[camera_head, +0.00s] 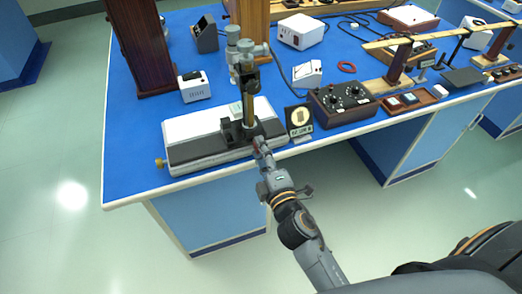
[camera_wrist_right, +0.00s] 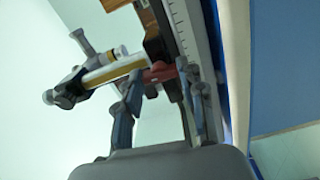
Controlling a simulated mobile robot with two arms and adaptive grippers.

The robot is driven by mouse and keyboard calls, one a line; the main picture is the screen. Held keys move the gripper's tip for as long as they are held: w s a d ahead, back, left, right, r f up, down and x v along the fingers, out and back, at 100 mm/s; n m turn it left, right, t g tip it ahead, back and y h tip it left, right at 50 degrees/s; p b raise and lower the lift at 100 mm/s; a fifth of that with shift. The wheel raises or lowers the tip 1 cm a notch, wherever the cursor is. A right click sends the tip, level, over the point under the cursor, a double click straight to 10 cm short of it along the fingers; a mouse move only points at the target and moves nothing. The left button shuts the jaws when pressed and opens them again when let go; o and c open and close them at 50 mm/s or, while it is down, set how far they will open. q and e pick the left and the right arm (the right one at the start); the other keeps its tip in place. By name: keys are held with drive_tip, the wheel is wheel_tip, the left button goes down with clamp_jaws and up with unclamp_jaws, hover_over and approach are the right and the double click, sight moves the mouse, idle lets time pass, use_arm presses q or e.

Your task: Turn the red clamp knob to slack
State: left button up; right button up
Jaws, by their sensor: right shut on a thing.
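The red clamp knob (camera_wrist_right: 160,71) shows in the right wrist view between the two fingertips of my right gripper (camera_wrist_right: 162,80). In the head view my right gripper (camera_head: 260,147) reaches the front of the microscope's carriage, and only a trace of red shows there. The gripper is shut on the knob, which it largely hides in the head view. The microscope (camera_head: 249,100) stands upright on a long base with a white top (camera_head: 190,127) near the front edge of the bench. My left gripper is not in view.
A brass knob (camera_head: 159,162) sticks out at the base's left end. The blue bench top (camera_head: 130,150) is clear at left.

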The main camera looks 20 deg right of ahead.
drive_tip(key=shift+n, duration=0.6)
drive_tip(key=o, duration=1.2)
drive_tip(key=shift+c, duration=0.2)
drive_tip(key=shift+r, duration=0.15)
